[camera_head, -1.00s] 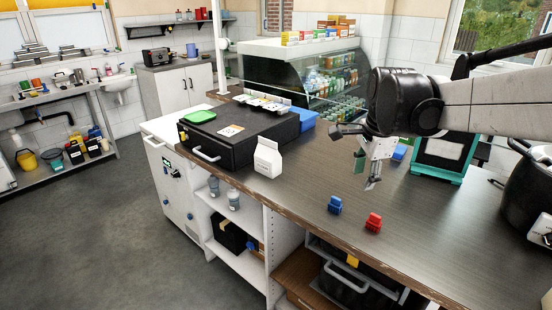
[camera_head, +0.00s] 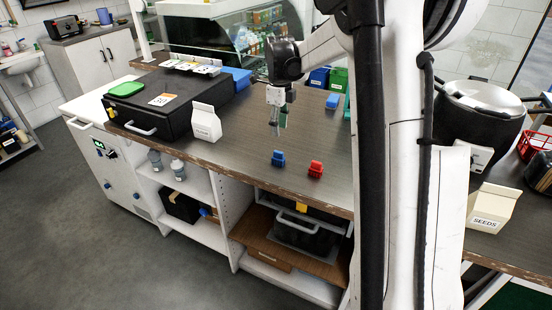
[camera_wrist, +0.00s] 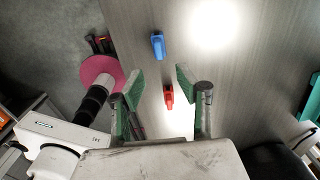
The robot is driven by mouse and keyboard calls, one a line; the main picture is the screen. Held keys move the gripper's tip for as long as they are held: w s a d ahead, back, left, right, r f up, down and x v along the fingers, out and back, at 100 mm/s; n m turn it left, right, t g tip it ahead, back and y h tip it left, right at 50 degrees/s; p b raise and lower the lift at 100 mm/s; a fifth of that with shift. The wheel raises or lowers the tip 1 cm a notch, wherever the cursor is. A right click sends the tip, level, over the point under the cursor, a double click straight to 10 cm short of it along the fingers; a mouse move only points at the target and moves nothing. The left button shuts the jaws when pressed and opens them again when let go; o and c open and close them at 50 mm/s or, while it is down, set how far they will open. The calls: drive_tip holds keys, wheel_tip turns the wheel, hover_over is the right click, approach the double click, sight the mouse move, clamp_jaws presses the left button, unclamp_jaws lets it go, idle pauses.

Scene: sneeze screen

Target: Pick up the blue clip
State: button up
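The blue clip (camera_head: 278,158) stands on the brown counter near its front edge, to the left of a red clip (camera_head: 315,169). My gripper (camera_head: 278,125) hangs above the counter, behind the blue clip and apart from it. In the wrist view the gripper (camera_wrist: 155,90) is open, with green-padded fingers spread and nothing between them. The blue clip (camera_wrist: 158,45) lies beyond the fingertips in that view, and the red clip (camera_wrist: 168,96) shows between the fingers but lower down on the counter.
A white carton (camera_head: 206,123) and a black case (camera_head: 160,112) stand to the left on the counter. A black pot (camera_head: 478,120) and a carton marked seeds (camera_head: 491,208) stand at the right. The counter around the clips is clear.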

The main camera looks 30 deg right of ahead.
sight(278, 152)
wheel_tip(278, 152, down, 11)
drive_tip(key=shift+a+r+p, duration=0.1)
drive_tip(key=shift+a+p, duration=0.05)
drive_tip(key=shift+p, duration=0.3)
clamp_jaws()
